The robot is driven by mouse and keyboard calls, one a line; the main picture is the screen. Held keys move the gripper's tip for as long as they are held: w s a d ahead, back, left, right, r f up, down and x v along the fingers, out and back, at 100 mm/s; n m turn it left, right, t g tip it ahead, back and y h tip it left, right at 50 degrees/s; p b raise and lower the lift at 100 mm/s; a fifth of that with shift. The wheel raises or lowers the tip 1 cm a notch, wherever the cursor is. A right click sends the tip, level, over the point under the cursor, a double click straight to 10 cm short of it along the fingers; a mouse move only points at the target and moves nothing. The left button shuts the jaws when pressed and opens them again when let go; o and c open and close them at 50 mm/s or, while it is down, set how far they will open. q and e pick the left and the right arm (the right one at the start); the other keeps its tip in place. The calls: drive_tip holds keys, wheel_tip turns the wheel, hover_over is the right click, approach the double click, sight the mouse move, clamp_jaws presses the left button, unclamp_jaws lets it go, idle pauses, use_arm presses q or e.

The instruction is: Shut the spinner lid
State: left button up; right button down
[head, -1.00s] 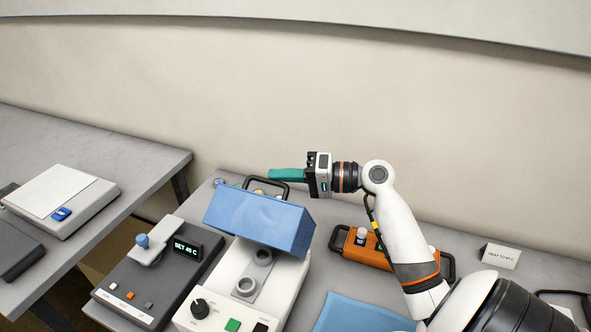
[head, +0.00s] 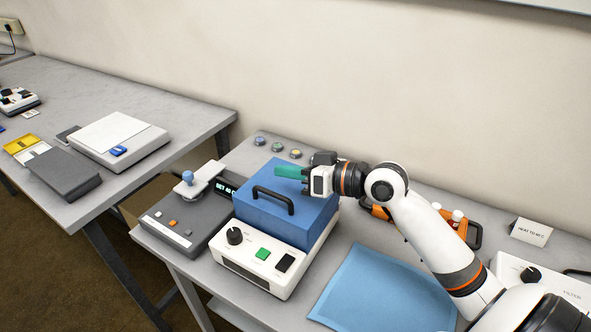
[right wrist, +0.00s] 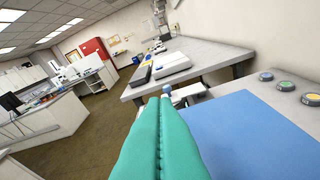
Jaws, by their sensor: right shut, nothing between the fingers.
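The spinner (head: 258,262) is a white box with a dark knob, a green button and a black switch on its front. Its blue lid (head: 312,213) lies down over the body, with a black handle (head: 275,199) at the front, and the wells are hidden. My right gripper (head: 278,171) is shut and empty, its green fingers over the rear part of the lid's top. In the right wrist view the fingers (right wrist: 160,140) are pressed together beside the lid's blue surface (right wrist: 255,135). I cannot tell whether they touch the lid. My left gripper is not in view.
A grey heater (head: 178,228) with a lit display stands left of the spinner. An orange rack (head: 378,212) is behind my right arm. A blue mat (head: 380,290) lies to the right. Several round coloured pieces sit behind the lid, including a blue one (head: 260,141).

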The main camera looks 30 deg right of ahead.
drive_tip(key=shift+s+a+f+n, duration=0.15)
drive_tip(key=shift+a+f+n, duration=0.25)
drive_tip(key=shift+f, duration=0.05)
idle(0.3)
drive_tip(key=shift+r, duration=0.55)
wheel_tip(320, 180, up, 9)
drive_tip(key=shift+f, duration=0.1)
